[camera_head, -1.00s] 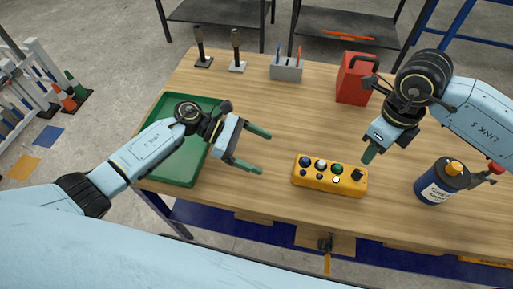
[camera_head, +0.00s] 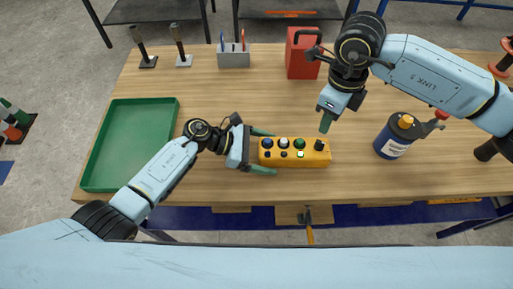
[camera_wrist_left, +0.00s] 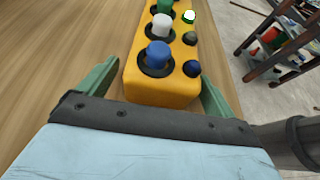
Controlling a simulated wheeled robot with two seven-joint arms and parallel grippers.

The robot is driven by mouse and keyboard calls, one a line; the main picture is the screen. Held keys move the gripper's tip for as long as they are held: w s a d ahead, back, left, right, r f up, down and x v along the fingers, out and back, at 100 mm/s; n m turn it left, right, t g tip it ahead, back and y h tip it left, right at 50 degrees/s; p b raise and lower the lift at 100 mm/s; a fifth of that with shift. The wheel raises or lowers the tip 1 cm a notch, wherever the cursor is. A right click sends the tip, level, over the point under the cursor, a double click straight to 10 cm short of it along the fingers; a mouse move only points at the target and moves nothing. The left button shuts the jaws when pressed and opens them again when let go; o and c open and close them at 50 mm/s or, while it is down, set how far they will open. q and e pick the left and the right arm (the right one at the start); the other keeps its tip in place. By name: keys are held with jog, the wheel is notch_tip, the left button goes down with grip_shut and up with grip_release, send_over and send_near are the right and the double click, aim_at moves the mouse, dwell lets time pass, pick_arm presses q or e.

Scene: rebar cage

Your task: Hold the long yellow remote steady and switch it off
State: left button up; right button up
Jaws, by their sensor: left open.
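The long yellow remote (camera_head: 294,160) lies on the wooden table, running left to right. On top it has blue, white and green buttons, a black knob at its right end, smaller dark buttons and one small lit one. My left gripper (camera_head: 262,151) is open at the remote's left end, its green fingers on either side of that end. The left wrist view shows the remote (camera_wrist_left: 165,90) between the fingers, blue button nearest; I see no clear grip. My right gripper (camera_head: 325,122) points down just behind the remote's right end; only one green tip shows, so its opening is unclear.
A green tray (camera_head: 130,145) is at the left. A dark blue grease can (camera_head: 391,140) stands right of the remote. A red box (camera_head: 302,55), a pen holder (camera_head: 233,57) and two upright dark-handled tools stand along the back. The table's middle is clear.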

aim_at(321, 142)
pick_arm(q)
jog(key=c, duration=1.2)
jog(key=shift+c, duration=0.7)
pick_arm(e)
jog(key=shift+o, duration=1)
notch_tip(321, 142, down, 10)
jog(key=m, duration=0.9)
jog(key=shift+r+m, duration=0.2)
jog(key=shift+m, duration=0.1)
grip_shut()
